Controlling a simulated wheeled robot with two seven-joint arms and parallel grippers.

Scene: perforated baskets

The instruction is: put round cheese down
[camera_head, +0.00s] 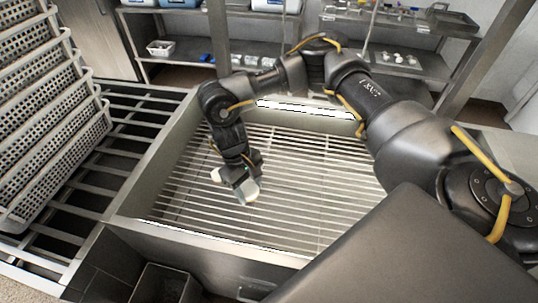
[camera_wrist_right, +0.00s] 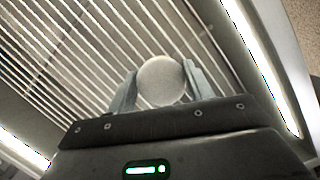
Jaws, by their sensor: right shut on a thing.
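The round cheese (camera_wrist_right: 161,81) is a pale, whitish disc in the right wrist view, held between the two fingers of my right gripper (camera_wrist_right: 160,90). In the head view the cheese (camera_head: 247,192) shows as a pale shape at the end of my right gripper (camera_head: 236,183). The gripper is shut on it and points down over the slatted rack of the metal basin (camera_head: 160,178). I cannot tell whether the cheese touches the slats. My left gripper is not in view.
Stacked white perforated baskets (camera_head: 40,120) stand on a slatted metal rack (camera_head: 125,135) at the left. Metal shelves (camera_head: 185,57) with trays and small items stand at the back. The slats (camera_head: 310,185) right of my gripper are clear. The basin has raised metal edges.

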